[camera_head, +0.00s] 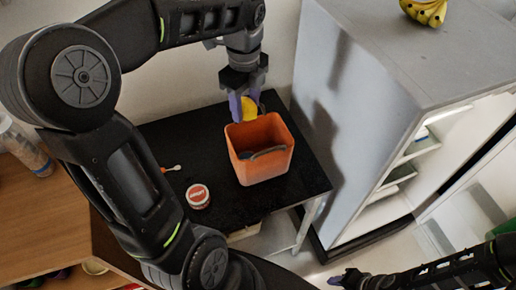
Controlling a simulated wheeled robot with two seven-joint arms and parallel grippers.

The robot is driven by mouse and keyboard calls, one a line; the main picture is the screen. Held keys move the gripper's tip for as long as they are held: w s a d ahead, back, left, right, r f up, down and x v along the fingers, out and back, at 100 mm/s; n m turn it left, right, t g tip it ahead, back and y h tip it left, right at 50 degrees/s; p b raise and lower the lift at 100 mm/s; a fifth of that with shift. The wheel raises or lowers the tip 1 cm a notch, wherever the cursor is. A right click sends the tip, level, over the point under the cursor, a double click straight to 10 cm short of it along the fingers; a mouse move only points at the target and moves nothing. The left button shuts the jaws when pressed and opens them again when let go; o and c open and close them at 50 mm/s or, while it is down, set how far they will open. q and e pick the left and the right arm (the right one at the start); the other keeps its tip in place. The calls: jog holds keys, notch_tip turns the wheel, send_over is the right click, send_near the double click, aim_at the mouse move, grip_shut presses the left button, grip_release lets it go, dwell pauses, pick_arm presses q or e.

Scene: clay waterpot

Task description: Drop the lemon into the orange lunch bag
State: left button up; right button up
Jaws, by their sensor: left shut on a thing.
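The lemon (249,109) is yellow and held between the purple-tipped fingers of my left gripper (244,104). The gripper points down and is shut on the lemon, just behind and above the far rim of the orange lunch bag (262,172) as seen in the head view. The bag stands upright and open on the black table, with something dark inside it. My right gripper (345,278) shows low at the bottom, far from the bag, and whether its fingers are open cannot be made out.
On the black table (235,206) are a small red-and-white tub (198,196) and a spoon-like utensil (170,169). A grey fridge (375,90) with an open front stands close on the right, with bananas (425,11) on top. A wooden counter (35,215) is at the left.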

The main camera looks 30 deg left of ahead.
pick_arm(q)
jog(key=shift+w+d+f+n, duration=0.15)
jog(key=shift+w+d, duration=0.15)
jog(key=shift+d, duration=0.1)
jog(key=shift+w+d+f+n, duration=0.1)
jog(key=shift+w+d+n, duration=0.05)
jog(key=shift+w+d, duration=0.2)
jog(key=shift+s, duration=0.1)
jog(key=shift+f, duration=0.1)
notch_tip(320, 180, down, 6)
jog(key=b, duration=0.5)
jog(key=o, duration=1.5)
jog(key=shift+c, duration=0.2)
